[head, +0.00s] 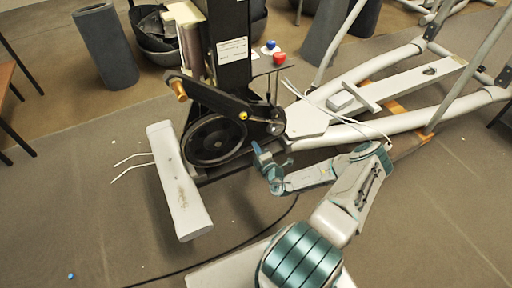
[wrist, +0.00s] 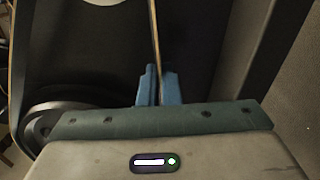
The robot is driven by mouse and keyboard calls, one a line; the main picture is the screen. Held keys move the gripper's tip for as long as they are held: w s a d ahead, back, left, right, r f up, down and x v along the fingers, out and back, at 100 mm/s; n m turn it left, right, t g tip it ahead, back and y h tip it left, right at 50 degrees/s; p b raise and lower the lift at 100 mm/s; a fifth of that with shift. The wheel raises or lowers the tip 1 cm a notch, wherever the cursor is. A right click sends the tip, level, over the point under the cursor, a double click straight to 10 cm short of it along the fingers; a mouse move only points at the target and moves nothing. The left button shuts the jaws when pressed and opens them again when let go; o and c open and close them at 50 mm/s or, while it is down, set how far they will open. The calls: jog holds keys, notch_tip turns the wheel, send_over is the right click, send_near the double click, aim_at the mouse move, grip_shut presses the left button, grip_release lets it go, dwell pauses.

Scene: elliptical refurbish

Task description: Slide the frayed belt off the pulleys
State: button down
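The elliptical's large black pulley (head: 213,140) stands low on the machine, with a small pulley (head: 276,127) to its right. My gripper (head: 259,150) is low beside the small pulley, just right of the large one. In the wrist view, the blue fingers of my gripper (wrist: 159,84) are close together on a thin brownish strip seen edge-on, which looks like the belt (wrist: 155,40). The strip runs up from between the fingertips. The rest of the belt is hard to make out against the dark pulleys.
A black arm with a brass-coloured knob (head: 179,89) crosses above the large pulley. Red (head: 279,58) and blue knobs sit on a small shelf. White frame tubes (head: 350,133) extend right. The front floor is mostly clear.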

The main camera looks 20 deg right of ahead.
jog(key=shift+s+p, duration=1.65)
jog(key=shift+s, duration=0.25)
dwell(3.4)
jog(key=s+p, duration=0.2)
jog(key=s, duration=0.9)
jog(key=shift+s+d+p, duration=0.25)
jog(key=shift+s+p, duration=0.15)
dwell(0.6)
